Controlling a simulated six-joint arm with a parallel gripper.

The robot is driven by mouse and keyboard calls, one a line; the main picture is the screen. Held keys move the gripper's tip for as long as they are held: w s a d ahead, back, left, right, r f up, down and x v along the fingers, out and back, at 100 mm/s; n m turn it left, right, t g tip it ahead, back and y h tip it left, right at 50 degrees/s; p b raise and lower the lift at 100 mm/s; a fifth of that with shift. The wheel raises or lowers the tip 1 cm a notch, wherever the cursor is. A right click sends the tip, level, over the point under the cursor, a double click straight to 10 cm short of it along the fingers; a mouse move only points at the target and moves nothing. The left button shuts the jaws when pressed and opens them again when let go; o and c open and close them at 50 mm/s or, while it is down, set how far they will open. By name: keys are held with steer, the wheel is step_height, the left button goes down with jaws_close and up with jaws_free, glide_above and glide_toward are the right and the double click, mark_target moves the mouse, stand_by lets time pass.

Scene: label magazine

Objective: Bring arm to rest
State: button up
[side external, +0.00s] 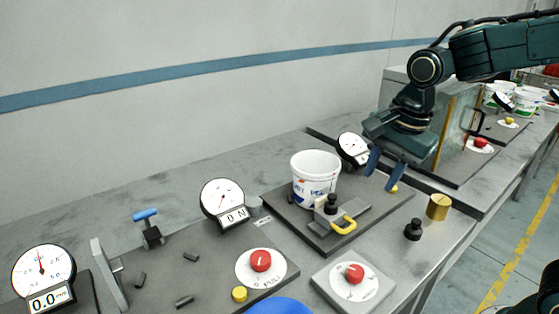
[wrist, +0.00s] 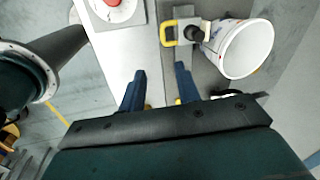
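In the wrist view my gripper (wrist: 157,92) also shows open and empty, with bare bench and a plate edge below. The fingers look raised above the bench. A white bucket (side external: 315,172) stands upright to the left of the gripper, on a dark plate (side external: 385,206). The bucket also shows in the wrist view (wrist: 246,50).
A yellow-handled clamp (side external: 345,226) sits before the bucket. Close to the gripper are a dial gauge (side external: 353,149), a brass cylinder (side external: 438,206) and a black knob (side external: 413,231). A cabinet (side external: 458,120) stands behind. Red knobs (side external: 261,261) and another gauge (side external: 222,199) lie left.

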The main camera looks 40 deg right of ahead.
steer(key=s+d+r+n+t, duration=0.2)
steer(key=s+d+n+t, duration=0.1)
steer(key=s+n, duration=1.1)
steer(key=n, duration=0.2)
steer(key=shift+s+r+n, duration=0.2)
steer(key=shift+s+n, duration=0.1)
steer(key=shift+s, duration=0.1)
